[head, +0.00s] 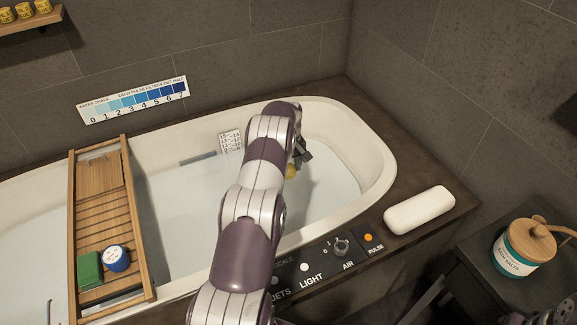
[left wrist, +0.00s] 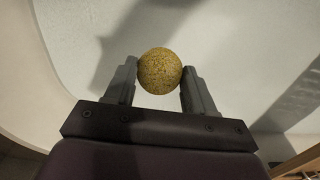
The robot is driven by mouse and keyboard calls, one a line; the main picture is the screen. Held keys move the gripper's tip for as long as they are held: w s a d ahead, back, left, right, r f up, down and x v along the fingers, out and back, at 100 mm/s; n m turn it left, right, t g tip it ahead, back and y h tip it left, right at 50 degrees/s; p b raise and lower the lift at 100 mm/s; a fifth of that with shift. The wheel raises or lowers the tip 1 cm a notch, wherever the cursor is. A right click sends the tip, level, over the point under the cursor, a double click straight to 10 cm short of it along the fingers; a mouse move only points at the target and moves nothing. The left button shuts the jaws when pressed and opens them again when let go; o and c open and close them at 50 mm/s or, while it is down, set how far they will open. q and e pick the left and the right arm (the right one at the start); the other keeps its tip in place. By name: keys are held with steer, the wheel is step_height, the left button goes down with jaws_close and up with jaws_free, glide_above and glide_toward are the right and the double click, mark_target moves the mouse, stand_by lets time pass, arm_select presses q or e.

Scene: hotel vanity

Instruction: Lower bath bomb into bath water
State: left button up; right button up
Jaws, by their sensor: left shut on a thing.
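The bath bomb is a speckled yellow ball (left wrist: 160,71), held between the two fingers of my left gripper (left wrist: 160,85) in the left wrist view. In the head view a small part of the ball (head: 291,171) shows beside my left gripper (head: 299,158), mostly hidden by my arm. The gripper is over the right part of the white bathtub (head: 374,150). The tub holds pale bath water (head: 333,190). I cannot tell how far the ball is from the water surface. My right gripper is not seen.
A wooden bath tray (head: 108,215) with a green block (head: 89,270) and a blue-white jar (head: 116,258) spans the tub at left. A white pillow (head: 419,209), a control panel (head: 325,262) and a salts jar (head: 523,247) are at right. A shade chart (head: 134,100) is behind.

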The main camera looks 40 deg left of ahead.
arm_select(q)
step_height(320, 180, down, 13)
steer(key=b, duration=0.9)
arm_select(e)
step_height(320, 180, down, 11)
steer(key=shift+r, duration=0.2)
arm_select(q)
steer(key=o, duration=1.1)
steer(key=shift+o, duration=0.2)
step_height(320, 180, up, 12)
steer(key=p, duration=0.9)
steer(key=shift+r, duration=0.25)
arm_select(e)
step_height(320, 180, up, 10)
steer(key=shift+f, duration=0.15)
